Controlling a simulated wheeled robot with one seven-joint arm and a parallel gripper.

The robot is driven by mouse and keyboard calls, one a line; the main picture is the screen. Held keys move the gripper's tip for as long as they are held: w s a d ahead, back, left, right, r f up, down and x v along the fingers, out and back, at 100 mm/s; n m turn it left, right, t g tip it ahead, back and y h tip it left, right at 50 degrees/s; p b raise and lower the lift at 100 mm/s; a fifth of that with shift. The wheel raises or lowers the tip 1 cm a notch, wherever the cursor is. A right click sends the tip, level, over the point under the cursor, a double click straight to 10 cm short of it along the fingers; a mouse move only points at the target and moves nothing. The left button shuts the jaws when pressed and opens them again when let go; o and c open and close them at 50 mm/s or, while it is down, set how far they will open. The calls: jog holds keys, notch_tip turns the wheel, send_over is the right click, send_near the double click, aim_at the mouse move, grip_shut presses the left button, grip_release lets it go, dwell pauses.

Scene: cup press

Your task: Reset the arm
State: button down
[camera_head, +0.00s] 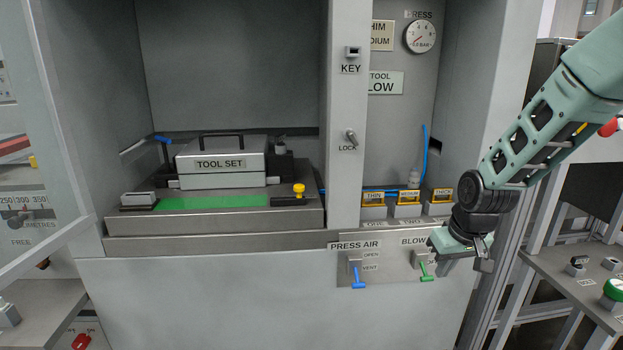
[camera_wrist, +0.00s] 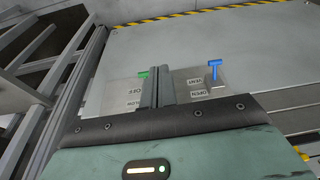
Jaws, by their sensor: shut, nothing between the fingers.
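My gripper (camera_head: 444,265) is at the right end of the lower panel in the head view, at the end of my teal arm reaching in from the right. In the wrist view its two fingers (camera_wrist: 156,84) are together with nothing between them. The green BLOW OFF lever (camera_head: 425,268) hangs downward just left of my gripper. It also shows in the wrist view (camera_wrist: 144,74), partly behind the fingers, where contact cannot be told. The blue PRESS AIR lever (camera_head: 357,278) hangs downward further left, clear of my gripper; it also shows in the wrist view (camera_wrist: 214,68).
The TOOL SET box (camera_head: 221,164) sits in the left bay on a base with a green strip (camera_head: 213,202). Yellow-labelled bins (camera_head: 408,204) stand above the lever panel. A right-hand shelf (camera_head: 580,290) holds a green button (camera_head: 615,289). Open air lies before the cabinet front.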

jog(key=s+a+r+n+g, duration=0.15)
jog(key=s+a+r, duration=0.25)
jog(key=s+a, duration=0.45)
jog(key=s+a+r+n+g, duration=0.1)
jog(key=s+a+n, duration=0.15)
jog(key=s, duration=0.45)
jog(key=s+a+r+n, duration=0.1)
jog(key=s+a, duration=0.3)
jog(key=s, duration=0.3)
jog(key=s+a+r+n+g, duration=0.1)
jog(key=s+a+r+n, duration=0.15)
jog(key=s, duration=0.45)
notch_tip(320, 180, up, 12)
jog(key=m+p, duration=0.1)
jog(key=p, duration=1.1)
jog(key=shift+f+p, duration=0.15)
jog(key=shift+p, duration=0.2)
jog(key=shift+t, duration=0.25)
